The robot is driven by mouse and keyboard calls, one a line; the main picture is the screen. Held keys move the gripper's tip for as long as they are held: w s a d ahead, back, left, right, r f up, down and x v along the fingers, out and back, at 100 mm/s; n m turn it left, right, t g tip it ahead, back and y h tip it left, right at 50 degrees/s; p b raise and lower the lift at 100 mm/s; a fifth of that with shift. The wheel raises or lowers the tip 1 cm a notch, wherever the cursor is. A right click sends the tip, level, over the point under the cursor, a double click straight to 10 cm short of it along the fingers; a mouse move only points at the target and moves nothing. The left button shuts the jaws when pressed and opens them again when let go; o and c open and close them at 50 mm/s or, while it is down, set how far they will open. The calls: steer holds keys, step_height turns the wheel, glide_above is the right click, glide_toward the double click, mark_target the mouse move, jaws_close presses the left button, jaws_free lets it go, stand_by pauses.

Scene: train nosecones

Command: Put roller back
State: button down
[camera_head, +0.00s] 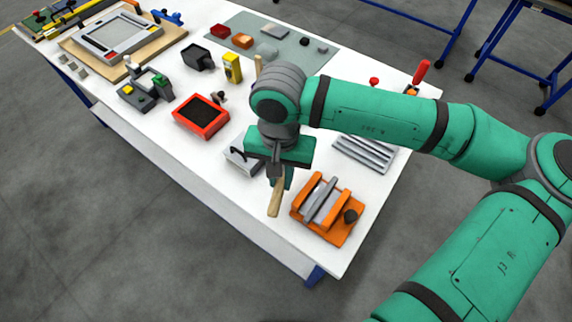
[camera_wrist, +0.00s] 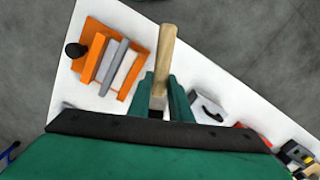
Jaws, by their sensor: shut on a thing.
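My gripper (camera_head: 280,176) hangs over the near right part of the white table and points down. It is shut on a pale wooden handle (camera_head: 275,199), which I take to be the roller's. In the wrist view the handle (camera_wrist: 163,58) stands out from between the green fingers (camera_wrist: 162,98). The roller's head is not clearly visible, and I cannot tell whether the handle touches the table. An orange stand with grey bars (camera_head: 326,206) and a dark round knob is just right of the handle. It also shows at upper left in the wrist view (camera_wrist: 107,62).
A grey block with a black handle (camera_head: 243,158) lies just left of my gripper. A red tray with a dark inside (camera_head: 201,117) lies farther left. A ribbed grey plate (camera_head: 364,153) lies behind the orange stand. The table's front strip is bare.

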steer(key=w+f, duration=0.4)
steer(key=w, duration=0.1)
steer(key=w+d+f, duration=0.1)
steer(key=w+f, duration=0.1)
steer(key=shift+w+f, duration=0.2)
steer(key=shift+w, duration=0.2)
steer(key=shift+w+f, duration=0.5)
steer(key=shift+f, duration=0.1)
step_height(320, 180, down, 3)
steer(key=shift+w+f, duration=0.1)
steer(key=shift+f, duration=0.05)
steer(key=shift+d+f, duration=0.15)
steer(key=c, duration=1.6)
jaws_free()
